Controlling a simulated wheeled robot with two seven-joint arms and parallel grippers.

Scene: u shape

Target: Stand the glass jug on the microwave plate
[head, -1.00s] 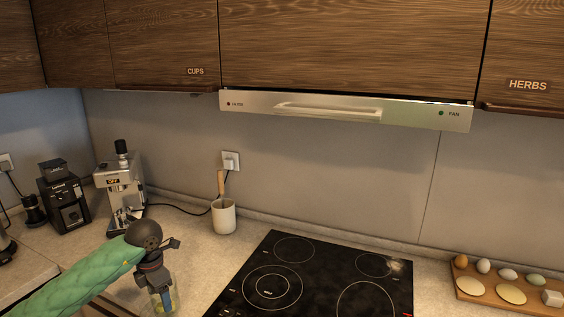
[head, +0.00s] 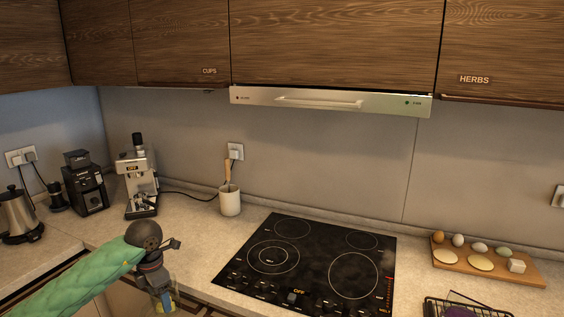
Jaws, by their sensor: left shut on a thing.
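My left gripper (head: 162,299) comes in from the lower left on a green padded arm and points down at the front edge of the counter. It is shut on a clear, yellowish glass thing, seemingly the glass jug (head: 174,302), of which only a small part shows; the gripper and the picture's bottom edge hide the rest. I cannot tell whether it is upright. The microwave plate and the microwave are not in view. My right gripper is not in view.
A black cooktop (head: 310,262) lies right of my gripper. A white utensil crock (head: 230,201), coffee machine (head: 140,185), grinder (head: 87,190) and steel kettle (head: 17,214) stand behind. An egg board (head: 490,262) and wire rack (head: 462,304) are at right. Counter between crock and gripper is clear.

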